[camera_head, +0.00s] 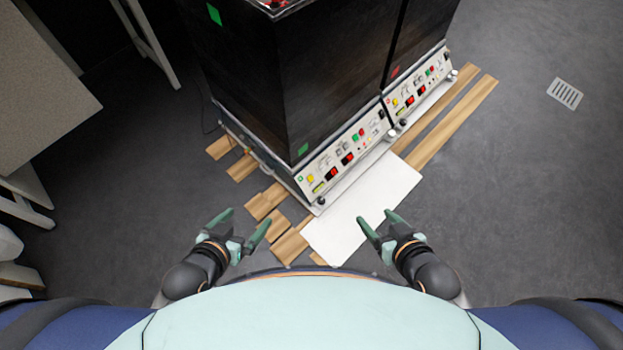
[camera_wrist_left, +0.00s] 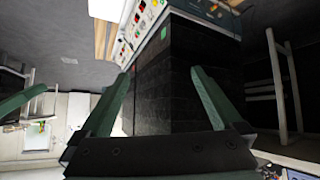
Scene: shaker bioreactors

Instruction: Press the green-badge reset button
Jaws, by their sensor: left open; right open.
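Two black shaker bioreactors stand side by side ahead of me, each with a white control panel along its lower front. The nearer panel (camera_head: 345,157) carries a small green badge (camera_head: 301,178) at its left end, with yellow, red and green buttons and displays. Another green badge (camera_head: 302,150) is on the black housing (camera_head: 290,90) above it. Which button is the reset button is too small to tell. My left gripper (camera_head: 245,222) is open and empty, short of the nearer unit. My right gripper (camera_head: 374,222) is open and empty over the white sheet. The left wrist view shows the panel (camera_wrist_left: 135,32) beyond the open fingers.
The farther unit's panel (camera_head: 418,83) has a red badge (camera_head: 395,71) above it. Wooden slats (camera_head: 455,118) and a white sheet (camera_head: 350,225) lie on the floor around the units. A table (camera_head: 40,95) stands at left. The floor at right is clear around a drain grate (camera_head: 565,93).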

